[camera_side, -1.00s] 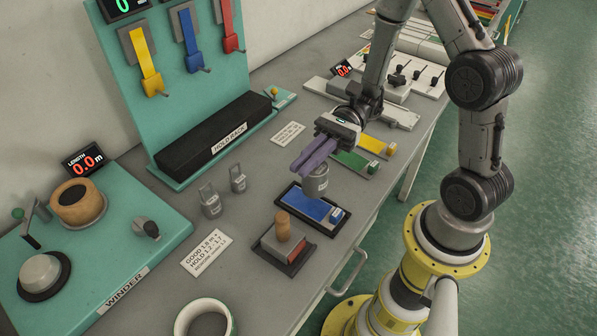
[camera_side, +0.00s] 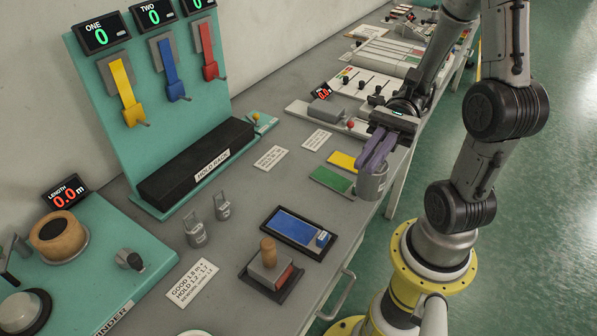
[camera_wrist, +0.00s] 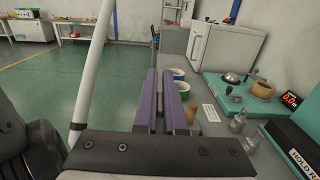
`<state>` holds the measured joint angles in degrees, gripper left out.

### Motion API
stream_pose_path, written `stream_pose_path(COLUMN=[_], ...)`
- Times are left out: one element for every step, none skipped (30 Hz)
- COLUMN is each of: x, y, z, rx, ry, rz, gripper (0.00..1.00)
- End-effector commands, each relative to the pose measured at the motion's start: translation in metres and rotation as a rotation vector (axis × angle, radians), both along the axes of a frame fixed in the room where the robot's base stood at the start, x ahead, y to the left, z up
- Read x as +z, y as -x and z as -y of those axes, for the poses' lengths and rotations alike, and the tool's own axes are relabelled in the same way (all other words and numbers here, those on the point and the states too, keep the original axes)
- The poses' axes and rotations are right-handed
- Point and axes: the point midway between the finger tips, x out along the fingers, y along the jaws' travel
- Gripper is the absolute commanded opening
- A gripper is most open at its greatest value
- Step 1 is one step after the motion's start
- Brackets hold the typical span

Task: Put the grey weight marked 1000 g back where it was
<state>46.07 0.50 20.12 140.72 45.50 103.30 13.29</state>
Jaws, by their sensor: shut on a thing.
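My gripper (camera_side: 374,158), with purple fingers, is shut on a grey cylindrical weight (camera_side: 371,184) in the side view. It holds the weight beside the green pad, near the table's front edge. I cannot read its marking, nor tell how high it is above the table. Two smaller grey weights with loop handles, one (camera_side: 196,234) nearer and one (camera_side: 222,208) farther, stand on the table at the left. In the wrist view my fingers (camera_wrist: 166,98) point forward and the held weight is hidden; the two smaller weights (camera_wrist: 238,122) show at the right.
A blue pad in a dark tray (camera_side: 298,230) lies on the table, with a wooden-handled block (camera_side: 268,262) nearer. A green pad (camera_side: 331,179) and yellow pad (camera_side: 342,160) lie left of my gripper. The teal hook panel (camera_side: 160,110) stands behind a black hold-back bar (camera_side: 197,166).

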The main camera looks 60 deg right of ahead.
Motion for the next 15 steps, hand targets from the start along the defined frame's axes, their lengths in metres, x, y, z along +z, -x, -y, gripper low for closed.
stream_pose_path(x=[0.001,0.001,0.0,-0.001,-0.001,-0.002,-0.002,-0.003,-0.004,-0.004,-0.004,-0.005,-0.005,-0.005,-0.006], y=[0.0,-0.001,-0.004,-0.007,-0.011,-0.018,-0.024,-0.031,-0.042,-0.05,-0.06,-0.072,-0.082,-0.091,-0.102], z=[0.0,0.0,0.001,0.001,0.002,0.003,0.004,0.006,0.008,0.009,0.011,0.013,0.014,0.016,0.017], rx=[-0.002,-0.009,-0.021,-0.033,-0.049,-0.074,-0.096,-0.119,-0.153,-0.18,-0.207,-0.243,-0.27,-0.296,-0.323], ry=[-0.002,0.0,0.003,0.007,0.01,0.014,0.017,0.019,0.024,0.025,0.026,0.028,0.027,0.026,0.026], rz=[-0.003,-0.003,-0.005,-0.007,-0.006,-0.006,-0.004,-0.003,-0.001,-0.001,0.0,0.002,0.003,0.003,0.004], gripper=[0.0,0.0,0.0,0.0,0.0,0.0,0.0,0.0,0.0,0.0,0.0,0.0,0.0,0.0,0.0])
